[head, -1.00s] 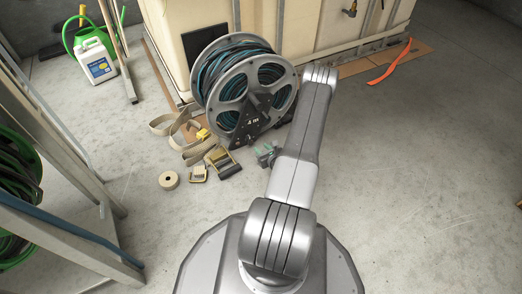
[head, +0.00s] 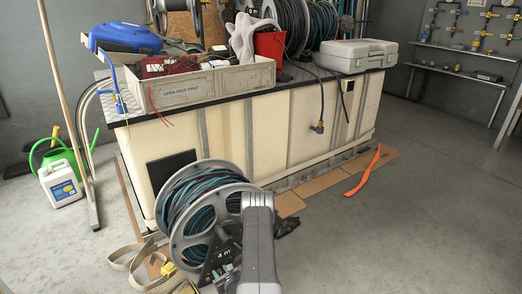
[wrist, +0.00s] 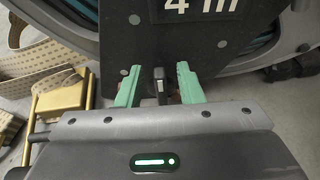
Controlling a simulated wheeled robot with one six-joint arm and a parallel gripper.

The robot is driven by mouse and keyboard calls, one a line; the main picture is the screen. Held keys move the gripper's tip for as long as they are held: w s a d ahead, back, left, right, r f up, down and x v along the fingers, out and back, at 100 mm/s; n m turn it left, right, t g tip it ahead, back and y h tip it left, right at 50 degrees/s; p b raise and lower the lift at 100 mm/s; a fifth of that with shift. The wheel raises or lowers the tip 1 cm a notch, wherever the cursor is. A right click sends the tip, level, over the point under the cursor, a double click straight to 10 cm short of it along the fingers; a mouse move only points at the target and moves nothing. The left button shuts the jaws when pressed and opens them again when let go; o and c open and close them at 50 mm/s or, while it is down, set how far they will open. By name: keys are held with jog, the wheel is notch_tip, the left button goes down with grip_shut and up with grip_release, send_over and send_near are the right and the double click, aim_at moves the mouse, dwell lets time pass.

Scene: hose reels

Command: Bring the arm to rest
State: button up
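My arm (head: 258,240) rises in the lower middle of the head view, in front of a hose reel (head: 181,249) with dark and teal hose. My gripper (wrist: 158,85) shows in the wrist view with two green fingers apart. A small dark post with a grey tip (wrist: 158,86) stands between the fingers, with a gap on each side. Behind it is the reel's black plate (wrist: 205,40) marked "4 m". In the head view the gripper cannot be made out clearly near the bottom edge.
A pale, tank-like bench (head: 270,140) stands behind the reel, carrying bins, reels and a grey case (head: 356,56). Straps (head: 125,258) lie left of the reel; a white jug (head: 60,184) stands farther left. An orange strip (head: 364,172) lies right. The right floor is clear.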

jog(key=shift+w+f, duration=0.1)
jog(key=shift+w, duration=0.15)
jog(key=shift+s+d+m+y, duration=0.1)
jog(key=shift+s+m+y, duration=0.1)
jog(key=shift+m+y, duration=0.15)
